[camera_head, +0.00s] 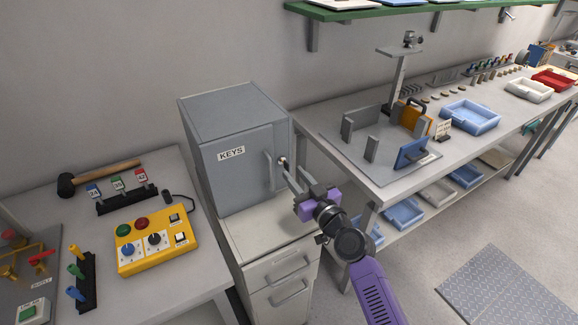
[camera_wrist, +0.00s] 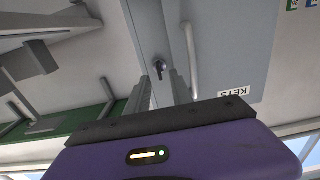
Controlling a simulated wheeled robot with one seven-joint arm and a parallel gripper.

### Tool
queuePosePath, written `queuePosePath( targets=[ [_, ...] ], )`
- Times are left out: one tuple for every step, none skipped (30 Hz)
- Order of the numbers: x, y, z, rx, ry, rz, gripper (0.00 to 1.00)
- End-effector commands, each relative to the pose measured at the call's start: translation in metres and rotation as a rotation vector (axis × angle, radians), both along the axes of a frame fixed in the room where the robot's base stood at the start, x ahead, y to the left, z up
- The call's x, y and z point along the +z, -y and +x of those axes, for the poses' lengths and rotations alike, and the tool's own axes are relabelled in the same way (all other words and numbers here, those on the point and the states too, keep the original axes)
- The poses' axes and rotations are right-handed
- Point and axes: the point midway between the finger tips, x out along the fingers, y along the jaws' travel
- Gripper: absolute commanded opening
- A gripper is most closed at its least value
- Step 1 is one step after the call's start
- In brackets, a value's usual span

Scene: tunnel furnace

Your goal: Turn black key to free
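A grey cabinet labelled KEYS (camera_head: 235,150) has a round lock with a small dark key-like piece (camera_head: 282,162) on its door edge, beside a bar handle (camera_head: 268,171). In the wrist view, which is upside down, the dark piece (camera_wrist: 160,66) sits just beyond my fingertips, between their lines. My gripper (camera_head: 288,172) is in front of the lock; its two fingers also show in the wrist view (camera_wrist: 161,84), apart with nothing between them. A black knob (camera_head: 154,240) is on the yellow control box (camera_head: 158,258). Lettering near both is too small to read.
The cabinet handle (camera_wrist: 189,58) is close beside my fingers. The left bench (camera_head: 195,290) holds a hammer (camera_head: 105,176) and several tags and pegs. The right bench (camera_head: 362,190) carries a blue panel (camera_head: 411,153) and trays. Open floor (camera_head: 425,235) lies at the right.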

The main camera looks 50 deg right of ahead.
Motion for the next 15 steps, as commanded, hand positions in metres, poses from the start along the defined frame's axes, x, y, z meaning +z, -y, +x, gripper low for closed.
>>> queuePosePath(
  targets=[
    [0.003, 0.002, 0.008, 0.0, 0.0, 0.001, 0.27],
    [0.003, 0.004, 0.013, 0.0, 0.001, 0.0, 0.27],
    [0.002, 0.005, 0.018, 0.0, 0.0, 0.001, 0.27],
    [0.002, 0.006, 0.021, 0.0, 0.0, 0.001, 0.27],
    [0.002, 0.007, 0.024, 0.0, 0.001, 0.002, 0.27],
    [0.001, 0.008, 0.028, -0.001, 0.0, 0.001, 0.27],
    [0.001, 0.009, 0.03, -0.001, 0.0, 0.0, 0.27],
    [0.001, 0.01, 0.032, -0.001, 0.0, 0.0, 0.27],
    [0.001, 0.01, 0.034, -0.001, 0.001, 0.0, 0.27],
    [0.001, 0.011, 0.035, -0.001, 0.001, 0.0, 0.27],
    [0.001, 0.011, 0.036, -0.001, 0.0, 0.001, 0.27],
    [0.0, 0.011, 0.037, -0.001, 0.0, 0.001, 0.27],
    [0.0, 0.011, 0.037, -0.001, 0.0, 0.001, 0.27],
    [0.0, 0.011, 0.037, -0.001, 0.0, 0.001, 0.27],
    [0.0, 0.011, 0.037, -0.001, 0.0, 0.001, 0.27]
  ],
)
